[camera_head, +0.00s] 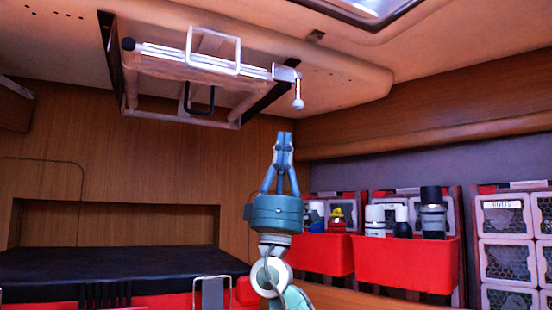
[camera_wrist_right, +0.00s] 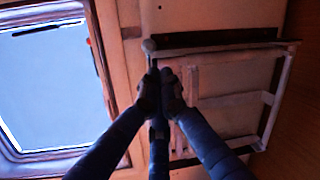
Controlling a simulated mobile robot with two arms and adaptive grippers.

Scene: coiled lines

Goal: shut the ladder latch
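The ladder (camera_head: 190,62) is folded flat against the ceiling, with pale rails and dark end bars; it also shows in the right wrist view (camera_wrist_right: 235,99). The ladder latch (camera_head: 298,92) is at its right end, a small metal lever hanging down with a round knob at its lower end. In the right wrist view the latch knob (camera_wrist_right: 149,45) shows just beyond my fingertips. My right gripper (camera_head: 284,138) points up below the latch, its fingertips together and nothing seen between them. It appears in the wrist view too (camera_wrist_right: 160,92). My left gripper is not in view.
A skylight (camera_head: 370,8) is in the ceiling. Red bins (camera_head: 405,265) with bottles stand at the right, beside clear-fronted drawers (camera_head: 505,250). A black-topped surface (camera_head: 120,262) lies at lower left. The air between gripper and ladder looks clear.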

